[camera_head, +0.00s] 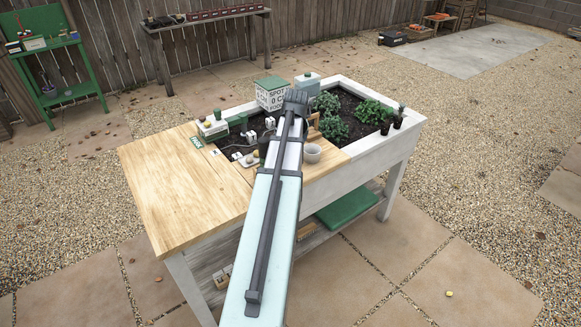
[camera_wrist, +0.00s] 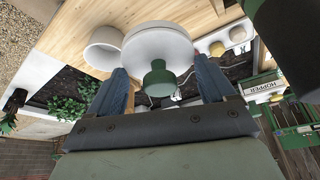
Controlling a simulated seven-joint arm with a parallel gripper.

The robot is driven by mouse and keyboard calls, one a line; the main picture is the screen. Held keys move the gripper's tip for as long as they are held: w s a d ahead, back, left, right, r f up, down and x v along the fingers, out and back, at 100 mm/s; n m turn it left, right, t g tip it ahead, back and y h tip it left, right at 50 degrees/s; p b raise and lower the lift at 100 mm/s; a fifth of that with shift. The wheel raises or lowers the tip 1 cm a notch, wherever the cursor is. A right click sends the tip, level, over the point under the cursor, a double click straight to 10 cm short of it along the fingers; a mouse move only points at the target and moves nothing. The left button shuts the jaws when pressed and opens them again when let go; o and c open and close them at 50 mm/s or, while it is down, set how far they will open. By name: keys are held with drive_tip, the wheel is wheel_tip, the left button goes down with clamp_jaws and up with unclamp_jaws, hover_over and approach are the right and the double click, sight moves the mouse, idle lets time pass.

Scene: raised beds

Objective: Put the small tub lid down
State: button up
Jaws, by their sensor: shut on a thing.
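My gripper (camera_wrist: 160,82) shows in the wrist view, its two blue fingers closed on the small tub lid. The lid is a round white disc (camera_wrist: 165,42) with a green knob (camera_wrist: 158,76) between the fingers. It is held over the bed area; its height above the surface is hard to tell. An open, round whitish pot (camera_wrist: 104,46) stands beside the lid in the wrist view, and on the wooden top in the head view (camera_head: 312,153). My arm hides the gripper and lid in the head view.
The bare wooden top (camera_head: 180,180) is clear at the left. A lettered box with a green lid (camera_head: 270,94) and a white-and-green caddy (camera_head: 212,126) stand along the back.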

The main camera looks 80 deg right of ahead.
drive_tip(key=shift+w+a+f, duration=0.1)
drive_tip(key=shift+w+f, duration=0.05)
drive_tip(key=shift+f, duration=4.85)
drive_tip(key=o, duration=0.8)
drive_tip(key=shift+f, duration=0.15)
drive_tip(key=shift+o, duration=0.2)
drive_tip(key=v, duration=1.2)
drive_tip(key=shift+a, duration=0.1)
